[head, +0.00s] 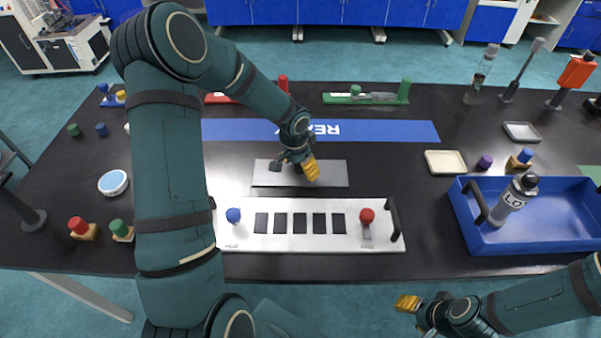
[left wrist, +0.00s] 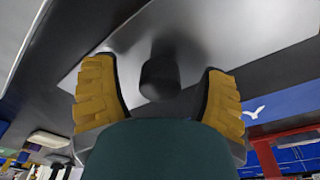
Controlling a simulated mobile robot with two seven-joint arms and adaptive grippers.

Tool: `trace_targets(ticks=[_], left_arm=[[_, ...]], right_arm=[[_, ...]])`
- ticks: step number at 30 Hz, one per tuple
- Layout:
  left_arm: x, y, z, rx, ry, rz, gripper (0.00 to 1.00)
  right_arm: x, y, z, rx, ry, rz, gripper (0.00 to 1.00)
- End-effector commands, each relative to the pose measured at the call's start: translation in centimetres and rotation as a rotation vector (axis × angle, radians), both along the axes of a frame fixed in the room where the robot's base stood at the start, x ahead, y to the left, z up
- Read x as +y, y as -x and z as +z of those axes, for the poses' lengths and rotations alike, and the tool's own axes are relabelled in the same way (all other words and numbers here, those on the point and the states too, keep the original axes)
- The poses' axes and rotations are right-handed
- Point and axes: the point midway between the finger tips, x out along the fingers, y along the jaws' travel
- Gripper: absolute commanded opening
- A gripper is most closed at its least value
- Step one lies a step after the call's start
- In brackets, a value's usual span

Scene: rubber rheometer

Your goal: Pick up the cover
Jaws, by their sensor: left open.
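The cover looks like a flat silver-grey plate (head: 332,174) lying on the black table, with a dark knob (left wrist: 160,76) standing on it. In the left wrist view the plate (left wrist: 225,35) fills the upper middle. My left gripper (head: 310,170) is over the plate, and its arm and hand hide part of it and the knob in the head view. In the left wrist view the yellow fingers of the left gripper (left wrist: 160,88) are apart, one on each side of the knob, with gaps to both. My right gripper (head: 408,303) hangs in front of the table, its jaw opening unclear.
A white panel (head: 300,242) with dark squares, a blue knob and a red knob lies in front of the plate. A blue strip (head: 400,131) lies behind it. A blue tray (head: 540,241) with a bottle (head: 511,201) stands at right. Table between plate and tray is mostly clear.

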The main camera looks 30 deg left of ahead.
Motion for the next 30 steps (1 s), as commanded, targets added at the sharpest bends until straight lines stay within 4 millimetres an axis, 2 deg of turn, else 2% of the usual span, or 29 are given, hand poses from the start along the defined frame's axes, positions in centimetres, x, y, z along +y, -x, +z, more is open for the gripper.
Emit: trace_targets(ticks=[2, 3, 9, 23, 26, 30], left_arm=[[0.0, 0.0, 0.1, 0.000, 0.000, 0.000, 0.73], [0.0, 0.0, 0.1, 0.000, 0.000, 0.000, 0.67], [0.0, 0.0, 0.1, 0.000, 0.000, 0.000, 0.00], [0.0, 0.0, 0.6, -0.001, -0.001, 0.000, 0.00], [0.0, -0.1, 2.0, -0.003, -0.001, 0.001, 0.00], [0.0, -0.1, 4.8, -0.005, -0.002, 0.000, 0.00]], right_arm=[[0.0, 0.0, 0.1, 0.000, 0.000, 0.000, 0.47], [0.0, 0.0, 0.1, 0.000, 0.000, 0.000, 0.47], [0.0, 0.0, 0.1, 0.000, 0.000, 0.000, 0.47], [0.0, 0.0, 0.2, 0.000, 0.000, 0.000, 0.47], [0.0, 0.1, 0.6, 0.002, 0.000, 0.001, 0.47], [0.0, 0.2, 1.4, 0.005, -0.001, 0.001, 0.47]])
